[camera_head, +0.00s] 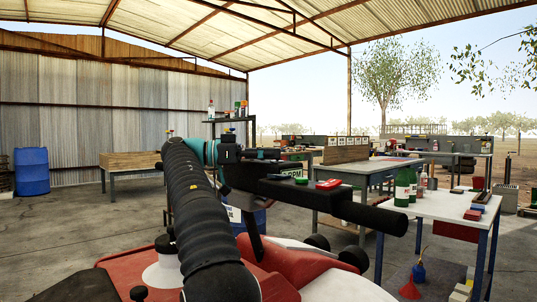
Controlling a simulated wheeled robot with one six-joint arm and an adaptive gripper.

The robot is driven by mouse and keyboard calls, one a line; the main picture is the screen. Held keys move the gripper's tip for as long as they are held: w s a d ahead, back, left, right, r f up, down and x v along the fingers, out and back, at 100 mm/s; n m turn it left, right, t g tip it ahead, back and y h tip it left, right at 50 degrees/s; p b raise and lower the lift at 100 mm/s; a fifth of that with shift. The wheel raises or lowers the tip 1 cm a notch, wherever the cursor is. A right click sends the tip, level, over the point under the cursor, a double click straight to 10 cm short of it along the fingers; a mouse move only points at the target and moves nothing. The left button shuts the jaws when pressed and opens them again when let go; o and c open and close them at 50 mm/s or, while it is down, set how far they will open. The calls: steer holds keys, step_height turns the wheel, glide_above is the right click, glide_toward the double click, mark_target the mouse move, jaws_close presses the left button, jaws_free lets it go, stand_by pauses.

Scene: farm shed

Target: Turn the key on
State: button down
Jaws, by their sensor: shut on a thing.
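My gripper (268,153) is at the end of my black arm, near the middle of the view, pointing right. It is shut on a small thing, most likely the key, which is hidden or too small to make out. Just below and to the right is a black control panel (275,190) with a red part (328,184) and a green part (301,181) on top. A thick black handle (376,213) extends right from the panel. I cannot tell which way the key is turned.
Red and white bodywork (285,262) fills the bottom. Another workbench (372,170) stands behind. A blue barrel (31,172) is far left; the left floor is clear.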

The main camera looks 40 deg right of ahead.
steer(key=shift+r, duration=0.1)
steer(key=c, duration=0.8)
jaws_free()
steer(key=shift+n+t+h, duration=0.3)
steer(key=shift+t, duration=0.1)
